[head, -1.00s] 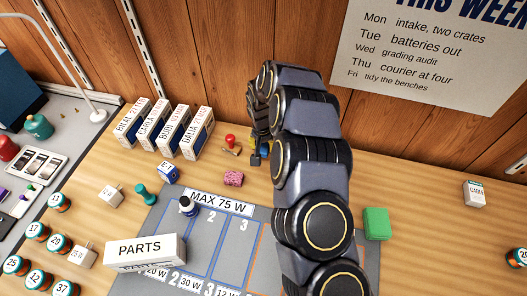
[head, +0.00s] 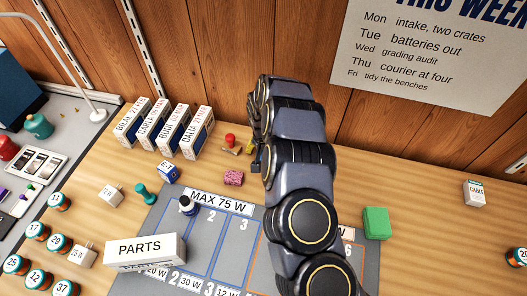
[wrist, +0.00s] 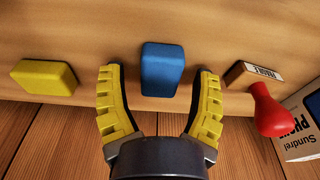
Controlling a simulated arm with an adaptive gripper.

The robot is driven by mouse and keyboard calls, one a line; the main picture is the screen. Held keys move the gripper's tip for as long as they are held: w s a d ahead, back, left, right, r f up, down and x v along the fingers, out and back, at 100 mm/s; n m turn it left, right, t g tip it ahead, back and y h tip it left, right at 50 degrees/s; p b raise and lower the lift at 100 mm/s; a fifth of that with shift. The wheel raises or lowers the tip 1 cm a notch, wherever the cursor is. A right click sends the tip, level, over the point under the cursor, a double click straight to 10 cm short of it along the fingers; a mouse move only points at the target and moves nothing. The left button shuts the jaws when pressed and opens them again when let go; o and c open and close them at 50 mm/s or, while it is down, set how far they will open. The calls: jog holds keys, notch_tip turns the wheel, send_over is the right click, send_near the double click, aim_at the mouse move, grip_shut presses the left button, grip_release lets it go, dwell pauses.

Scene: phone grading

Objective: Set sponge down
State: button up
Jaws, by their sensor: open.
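A blue sponge-like block (wrist: 162,68) lies on the wooden bench in the wrist view, between the fingers of my gripper (wrist: 159,72). The gripper is open, with a yellow finger on each side of the block and a visible gap to each. Whether the block touches the bench fully or how high the fingertips are is hard to tell. Which block the task calls the sponge is not certain; a green block (head: 376,223) sits right of the arm.
A yellow block (wrist: 45,77) lies left of the gripper in the wrist view. A red-handled stamp (wrist: 270,112) and a phone box (wrist: 303,128) are to the right. In the head view, a pink speckled block (head: 233,177) lies nearby; the wooden wall (head: 225,60) is behind.

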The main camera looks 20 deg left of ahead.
aim_at(262, 156)
notch_tip(262, 156, up, 12)
jog(key=s, duration=0.1)
jog(key=shift+s, duration=0.4)
jog(key=s+d+r+g, duration=0.2)
jog(key=s+d+r, duration=1.1)
jog(key=d+r, duration=0.2)
jog(key=s+d+r, duration=0.1)
jog(key=s+d, duration=0.3)
jog(key=s, duration=0.5)
jog(key=s+d+r+g, duration=0.1)
jog(key=s+d, duration=0.3)
jog(key=s, duration=0.6)
jog(key=shift+r+g, duration=0.3)
jog(key=shift+r, duration=0.2)
